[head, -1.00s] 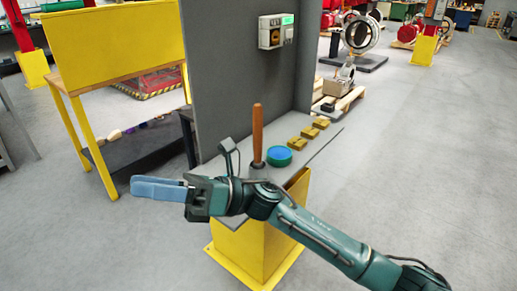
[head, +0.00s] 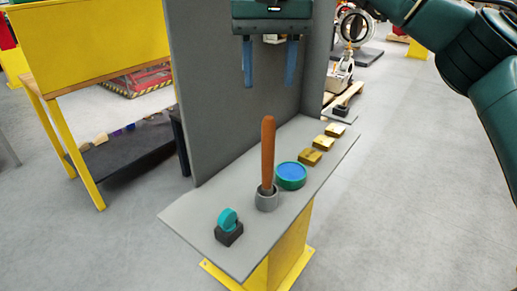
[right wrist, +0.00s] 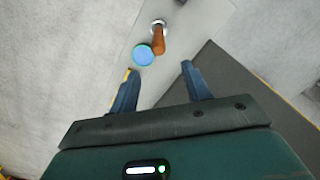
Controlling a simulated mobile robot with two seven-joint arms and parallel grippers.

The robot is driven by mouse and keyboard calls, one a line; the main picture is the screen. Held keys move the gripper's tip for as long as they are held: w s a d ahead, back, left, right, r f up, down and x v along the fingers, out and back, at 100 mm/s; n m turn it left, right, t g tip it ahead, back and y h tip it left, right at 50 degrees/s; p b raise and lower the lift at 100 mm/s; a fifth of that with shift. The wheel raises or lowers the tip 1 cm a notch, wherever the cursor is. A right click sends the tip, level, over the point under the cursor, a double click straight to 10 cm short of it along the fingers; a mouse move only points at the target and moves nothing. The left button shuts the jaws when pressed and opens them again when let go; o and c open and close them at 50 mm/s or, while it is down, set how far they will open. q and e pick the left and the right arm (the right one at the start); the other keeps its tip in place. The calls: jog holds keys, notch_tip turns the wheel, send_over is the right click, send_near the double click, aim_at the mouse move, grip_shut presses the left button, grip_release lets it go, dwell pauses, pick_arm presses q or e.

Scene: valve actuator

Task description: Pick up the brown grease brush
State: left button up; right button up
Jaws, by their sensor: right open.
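The brown grease brush (head: 268,152) stands upright in a small grey cup (head: 266,198) on the grey shelf of the stand. In the right wrist view the brush (right wrist: 158,42) shows from above, beyond the fingertips. My right gripper (head: 269,84) is open and empty, fingers pointing down, above the brush and apart from it. Its two blue fingers also show in the right wrist view (right wrist: 159,66). The brush's lower end is hidden in the cup. My left gripper is not in view.
A round blue-and-green tin (head: 291,175) stands close right of the cup. Several yellow-brown blocks (head: 310,157) lie farther back. A teal ring on a dark base (head: 229,228) is at the front left. A grey upright panel (head: 205,100) rises behind the shelf (head: 190,215).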

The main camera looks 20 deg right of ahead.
jog(key=shift+d, duration=0.15)
jog(key=f, duration=0.7)
jog(key=shift+s, duration=0.25)
send_over(268, 165)
jog(key=w, duration=0.1)
jog(key=shift+f, duration=2.85)
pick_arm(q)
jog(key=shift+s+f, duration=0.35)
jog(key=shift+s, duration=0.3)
pick_arm(e)
jog(key=shift+w+d, duration=0.1)
jog(key=shift+d, duration=0.05)
jog(key=shift+c, duration=0.6)
jog(key=c, duration=0.9)
grip_shut()
jog(key=shift+r, duration=0.1)
